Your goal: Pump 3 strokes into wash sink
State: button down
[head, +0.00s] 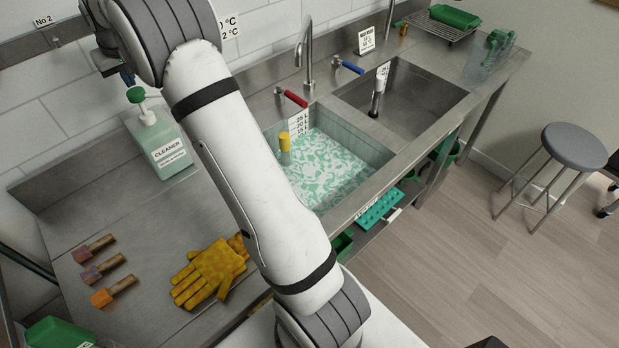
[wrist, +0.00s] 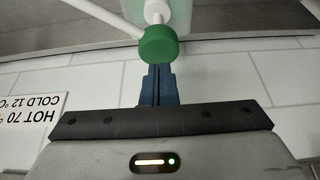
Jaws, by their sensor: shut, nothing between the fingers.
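The cleaner bottle (head: 168,155) stands on the steel counter left of the wash sink, a translucent green bottle with a white label. Its green pump head (head: 135,95) has a white spout. In the wrist view the pump head (wrist: 158,46) sits right at the tips of my gripper (wrist: 158,72). The dark blue fingers are shut together with nothing between them. I cannot tell whether the tips touch the pump head. The wash sink (head: 377,152) holds greenish water with white foam.
An empty steel basin (head: 425,95) lies right of the wash sink. A red-handled tap (head: 292,97) and a blue-handled tap (head: 348,66) stand behind. Yellow gloves (head: 210,272) and several brushes (head: 103,268) lie on the counter. A stool (head: 573,147) stands on the floor at right.

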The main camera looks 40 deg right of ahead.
jog(key=shift+r+p, duration=0.9)
jog(key=shift+r, duration=2.1)
